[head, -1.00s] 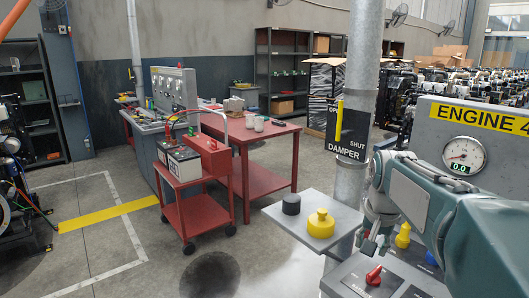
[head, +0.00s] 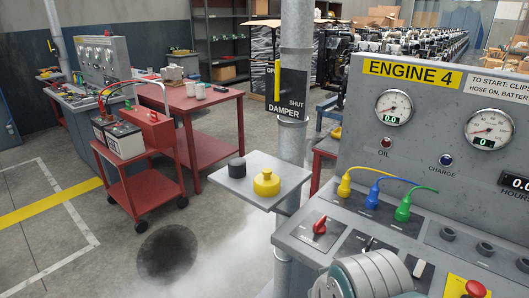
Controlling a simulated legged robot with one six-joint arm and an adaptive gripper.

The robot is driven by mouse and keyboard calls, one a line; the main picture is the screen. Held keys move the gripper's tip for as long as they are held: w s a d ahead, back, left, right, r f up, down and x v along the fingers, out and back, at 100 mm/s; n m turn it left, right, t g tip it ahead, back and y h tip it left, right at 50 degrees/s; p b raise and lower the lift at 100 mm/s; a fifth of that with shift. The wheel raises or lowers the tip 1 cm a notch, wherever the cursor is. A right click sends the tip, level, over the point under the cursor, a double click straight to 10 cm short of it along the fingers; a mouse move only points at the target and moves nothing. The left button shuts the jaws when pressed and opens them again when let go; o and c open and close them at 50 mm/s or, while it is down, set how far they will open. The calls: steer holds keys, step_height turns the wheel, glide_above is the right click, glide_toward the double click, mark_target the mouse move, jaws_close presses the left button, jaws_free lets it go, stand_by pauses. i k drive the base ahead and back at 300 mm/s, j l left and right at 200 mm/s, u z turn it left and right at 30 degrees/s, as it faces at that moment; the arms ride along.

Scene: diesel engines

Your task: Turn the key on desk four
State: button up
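Desk four (head: 340,155) is a grey console on the right in the head view, with a yellow ENGINE 4 label (head: 412,74) on its upright panel. A red handle (head: 320,226) stands on a dark plate at the left of its sloped top. A small dark item (head: 368,243) sits right of it; I cannot tell whether it is the key. My arm (head: 372,276) crosses the bottom edge in front of the desk and hides part of its top. My gripper's fingers cannot be made out clearly, and nothing held is visible.
A post (head: 294,160) carries a DAMPER sign (head: 292,93) and a small shelf (head: 235,185) with a yellow cap (head: 266,182) and a black cap (head: 237,167). A red trolley (head: 147,190) holds batteries. Whitish haze lies over the floor left of the desk.

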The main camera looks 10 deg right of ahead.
mark_target(369, 244)
steer(key=z, duration=1)
steer(key=i+j+z, duration=0.1)
steer(key=i+j, duration=0.1)
steer(key=i, duration=0.05)
